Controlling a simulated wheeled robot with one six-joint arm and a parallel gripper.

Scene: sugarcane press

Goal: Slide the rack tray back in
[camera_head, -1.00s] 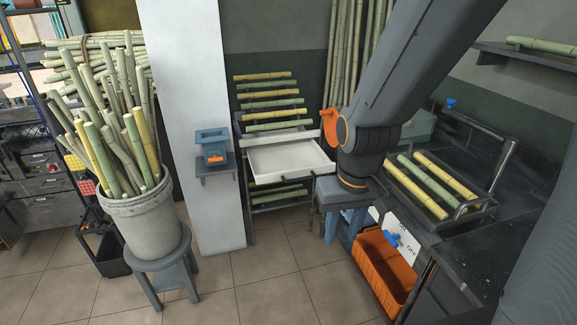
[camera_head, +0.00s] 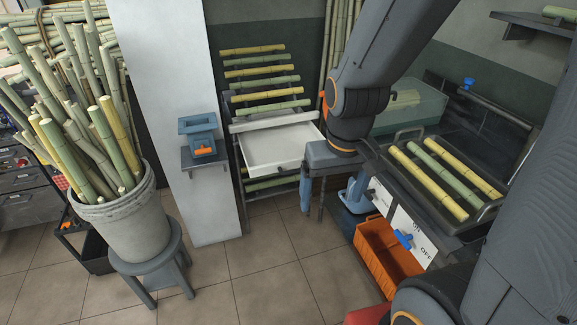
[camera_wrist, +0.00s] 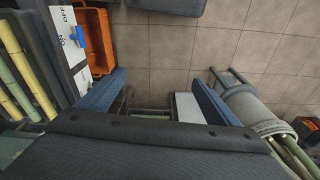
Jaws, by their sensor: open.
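The white rack tray (camera_head: 270,150) is pulled out of the slanted rack (camera_head: 236,165) in the head view. Its shallow inside looks empty, and a small dark handle is on its front edge. My gripper (camera_head: 331,203) points down just right of the tray, with its blue fingers wide apart and nothing visible between them. It hides part of the tray's right side.
A bucket of canes (camera_head: 130,222) stands on a stool (camera_head: 150,262) at left. A white pillar (camera_head: 175,90) carries a small shelf with a blue device (camera_head: 198,130). An orange bin (camera_head: 385,258) and the counter with a cane tray (camera_head: 480,215) are at right. The floor in front is clear.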

